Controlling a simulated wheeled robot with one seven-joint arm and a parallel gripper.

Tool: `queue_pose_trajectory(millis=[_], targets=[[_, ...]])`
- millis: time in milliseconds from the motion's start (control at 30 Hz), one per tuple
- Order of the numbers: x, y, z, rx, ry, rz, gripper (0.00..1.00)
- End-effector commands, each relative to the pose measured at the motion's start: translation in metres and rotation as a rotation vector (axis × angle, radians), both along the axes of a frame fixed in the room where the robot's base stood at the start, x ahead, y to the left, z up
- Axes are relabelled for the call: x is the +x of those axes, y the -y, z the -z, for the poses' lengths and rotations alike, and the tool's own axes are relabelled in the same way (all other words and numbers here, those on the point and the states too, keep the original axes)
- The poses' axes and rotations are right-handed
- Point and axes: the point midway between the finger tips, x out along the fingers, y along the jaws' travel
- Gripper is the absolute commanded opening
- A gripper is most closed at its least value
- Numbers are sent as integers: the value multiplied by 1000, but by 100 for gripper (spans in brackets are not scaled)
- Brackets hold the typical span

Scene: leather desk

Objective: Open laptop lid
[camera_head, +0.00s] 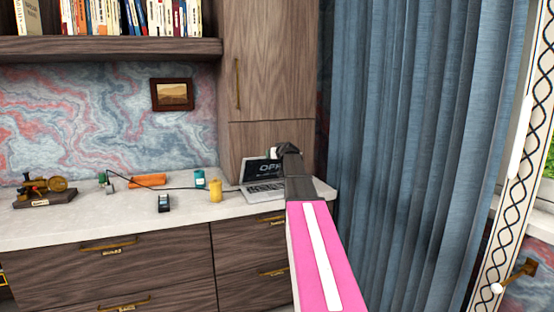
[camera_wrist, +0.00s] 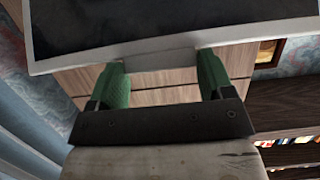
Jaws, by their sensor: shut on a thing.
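The laptop (camera_head: 264,188) stands on the white desk top (camera_head: 130,213) with its lid (camera_head: 257,171) raised. The dark screen shows pale letters, partly covered by my arm. My gripper (camera_head: 275,153) is at the lid's upper right edge. In the wrist view, the lid (camera_wrist: 190,22) fills the top as a dark panel with a pale rim. The green fingers of my gripper (camera_wrist: 160,62) stand apart at that rim, with a pale tab of the lid between their tips. They are shut on the lid. The right part of the laptop is hidden behind my arm.
A yellow cup (camera_head: 215,190) and a teal container (camera_head: 200,178) stand left of the laptop. A small dark device (camera_head: 164,203), an orange object (camera_head: 147,181) and a brass model (camera_head: 45,190) are further left. A tall cabinet (camera_head: 268,80) rises behind; a blue curtain (camera_head: 420,130) hangs right.

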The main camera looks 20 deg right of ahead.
Motion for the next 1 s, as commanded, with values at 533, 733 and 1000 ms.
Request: queue_pose_trajectory(millis=[533,733,1000], targets=[[75,-1,-39,-11,-309,2,32],[97,-2,-44,-13,-389,2,30],[115,-4,-47,-13,-385,1,31]])
